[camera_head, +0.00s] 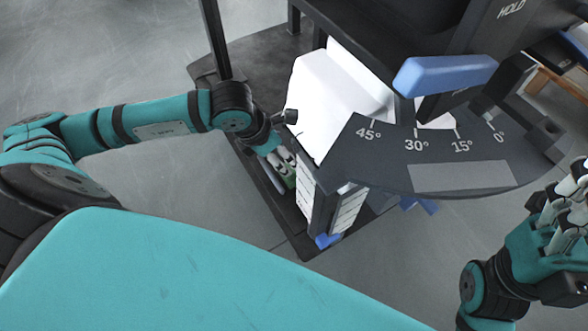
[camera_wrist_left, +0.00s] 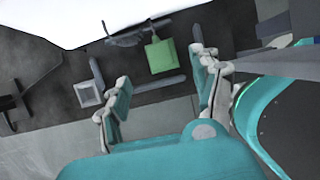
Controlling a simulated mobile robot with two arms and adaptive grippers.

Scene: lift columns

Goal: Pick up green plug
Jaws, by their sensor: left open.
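The green plug (camera_wrist_left: 161,56) is a small, square green block in the left wrist view, on a dark surface beside the white panel. My left gripper (camera_wrist_left: 160,72) is open, with one finger on each side of the view. The plug shows between and just beyond the fingertips; I cannot tell whether they touch it. In the head view my left gripper (camera_head: 281,166) reaches down beside the white block, and a bit of green shows by its fingers. My right gripper (camera_head: 566,203) is at the right edge of the head view, partly cut off and apart from the plug.
A white block (camera_head: 325,95) stands on the dark base close to my left gripper. A dark angle-marked plate (camera_head: 435,150) with a blue handle (camera_head: 443,75) lies to its right. A square grey socket-like frame (camera_wrist_left: 89,93) is left of the plug. Grey floor is open at left.

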